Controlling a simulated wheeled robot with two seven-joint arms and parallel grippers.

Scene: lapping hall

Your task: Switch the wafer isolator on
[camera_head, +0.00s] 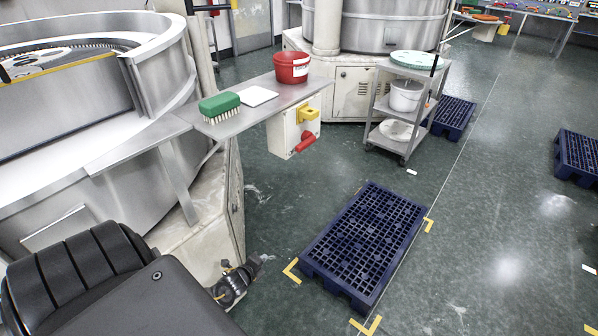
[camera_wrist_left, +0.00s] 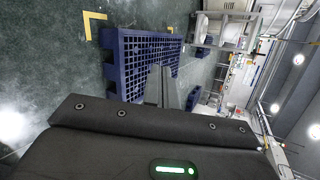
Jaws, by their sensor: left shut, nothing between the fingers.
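The wafer isolator (camera_head: 284,134) is a pale box under the edge of the grey metal shelf. Its front has a yellow plate (camera_head: 308,115) and a red handle (camera_head: 305,142) that slants below the plate. My left gripper (camera_head: 260,262) is low over the floor near the machine base, well below the isolator and apart from it. Its fingers also show in the left wrist view (camera_wrist_left: 174,90), shut and empty. I cannot make out the isolator in the left wrist view. My right gripper is in neither view.
On the shelf (camera_head: 228,128) are a green brush (camera_head: 220,107), a white pad (camera_head: 258,96) and a red tub (camera_head: 291,67). A blue pallet (camera_head: 366,240) lies inside yellow floor marks. A grey cart (camera_head: 385,105) stands behind. The floor between isolator and pallet is clear.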

